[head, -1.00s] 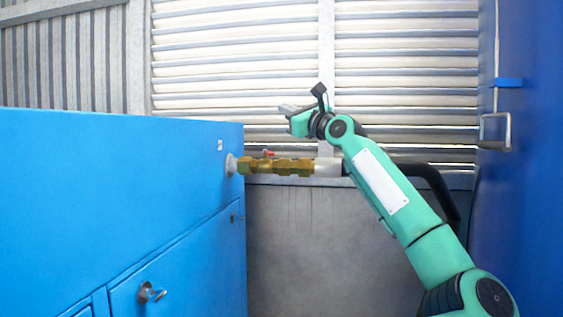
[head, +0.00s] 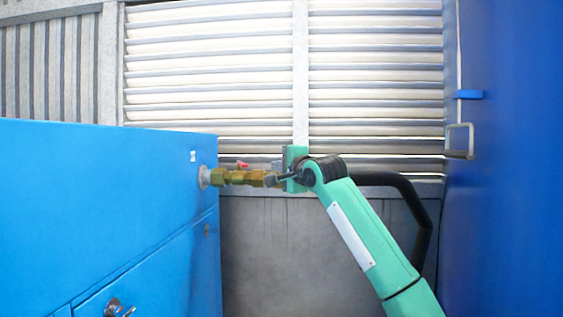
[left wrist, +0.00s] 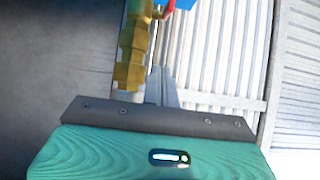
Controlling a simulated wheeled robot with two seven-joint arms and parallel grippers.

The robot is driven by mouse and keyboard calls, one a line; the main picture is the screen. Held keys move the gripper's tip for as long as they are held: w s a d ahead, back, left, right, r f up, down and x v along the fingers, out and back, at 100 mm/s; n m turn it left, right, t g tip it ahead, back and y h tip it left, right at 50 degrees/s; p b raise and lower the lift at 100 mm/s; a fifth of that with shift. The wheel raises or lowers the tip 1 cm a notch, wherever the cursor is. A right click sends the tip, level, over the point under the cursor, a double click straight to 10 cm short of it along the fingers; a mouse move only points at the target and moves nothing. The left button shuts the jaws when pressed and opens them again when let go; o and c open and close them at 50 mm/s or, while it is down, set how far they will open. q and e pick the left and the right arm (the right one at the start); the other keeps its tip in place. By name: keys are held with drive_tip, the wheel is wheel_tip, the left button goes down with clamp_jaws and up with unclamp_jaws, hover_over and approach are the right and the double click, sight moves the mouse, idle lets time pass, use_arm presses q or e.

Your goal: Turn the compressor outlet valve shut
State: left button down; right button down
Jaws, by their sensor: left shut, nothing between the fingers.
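The compressor outlet valve is a brass body (head: 240,178) on a horizontal pipe coming out of the blue cabinet's side. Its small red handle (head: 243,165) sits on top of the brass. In the left wrist view the brass body (left wrist: 133,50) runs up the picture, with the red handle (left wrist: 167,8) at the top edge. My left gripper (head: 275,178) is shut and empty, right of the handle, at pipe height. Its fingers (left wrist: 160,76) point toward the handle, apart from it. In the head view the gripper hides the pipe's right part. My right gripper is not in view.
The blue cabinet (head: 110,200) fills the left, with a latch (head: 118,308) on its front. A black hose (head: 412,200) bends down behind my arm. A dark blue panel (head: 510,200) with a metal handle (head: 460,141) stands at right. Louvred wall (head: 210,70) lies behind.

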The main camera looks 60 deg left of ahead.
sight(243, 166)
use_arm(q)
drive_tip(key=s+a+p, duration=0.4)
drive_tip(key=a, duration=0.2)
drive_tip(key=shift+a, duration=0.1)
drive_tip(key=s+b, duration=0.1)
drive_tip(key=b, duration=0.2)
drive_tip(key=s+b, duration=0.1)
drive_tip(key=b, duration=0.1)
drive_tip(key=s+b, duration=0.2)
drive_tip(key=b, duration=0.1)
drive_tip(key=shift+a+f+b, duration=0.2)
drive_tip(key=shift+f+b, duration=0.1)
drive_tip(key=shift+b, duration=0.05)
drive_tip(key=shift+s+r+b, duration=0.1)
drive_tip(key=shift+r+b, duration=0.2)
drive_tip(key=shift+b, duration=0.1)
